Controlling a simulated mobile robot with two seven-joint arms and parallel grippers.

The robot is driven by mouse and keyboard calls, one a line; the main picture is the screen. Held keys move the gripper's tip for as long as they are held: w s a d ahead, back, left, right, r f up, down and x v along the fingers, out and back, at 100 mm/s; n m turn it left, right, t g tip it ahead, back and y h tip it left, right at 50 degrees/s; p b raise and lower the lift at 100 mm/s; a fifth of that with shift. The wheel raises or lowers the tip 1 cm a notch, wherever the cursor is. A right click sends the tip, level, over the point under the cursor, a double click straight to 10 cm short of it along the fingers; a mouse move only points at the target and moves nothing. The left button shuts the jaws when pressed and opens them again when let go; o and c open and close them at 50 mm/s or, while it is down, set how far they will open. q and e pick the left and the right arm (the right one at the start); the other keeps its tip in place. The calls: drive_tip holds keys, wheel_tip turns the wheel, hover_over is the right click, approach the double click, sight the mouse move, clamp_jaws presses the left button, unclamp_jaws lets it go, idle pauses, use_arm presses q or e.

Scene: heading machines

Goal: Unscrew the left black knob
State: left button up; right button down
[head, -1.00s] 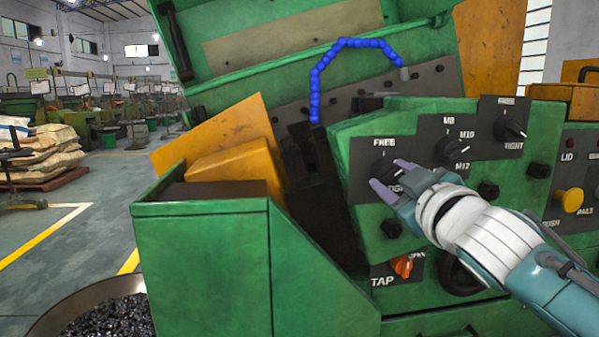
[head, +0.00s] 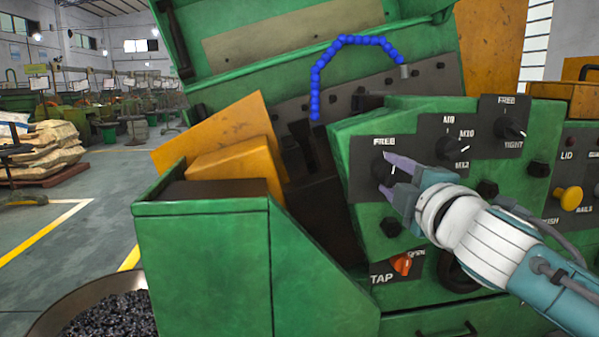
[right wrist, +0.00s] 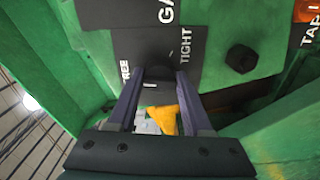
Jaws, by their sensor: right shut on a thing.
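The left black knob (head: 379,168) sits on a dark plate marked FREE at the left of the green machine's sloped control panel (head: 346,132). My right gripper (head: 384,172) comes in from the right and is shut on this knob, with one finger above it and one below. The fingers hide part of the knob and the lettering under it. In the right wrist view both fingers (right wrist: 167,75) reach the plate between the words FREE and TIGHT; the knob itself is hard to make out there. My left gripper is not in view.
A middle knob (head: 452,149) and a right knob (head: 511,128) sit on the same panel, with black bolts around them. An orange TAP switch (head: 402,264) is below. A yellow button (head: 568,198) is at right. A blue segmented hose (head: 316,80) arches behind.

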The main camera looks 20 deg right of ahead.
drive_tip(key=shift+n, duration=0.5)
drive_tip(key=shift+c, duration=1.6)
unclamp_jaws()
drive_tip(key=shift+s+a, duration=0.15)
drive_tip(key=shift+s, duration=0.35)
drive_tip(key=v, duration=0.9)
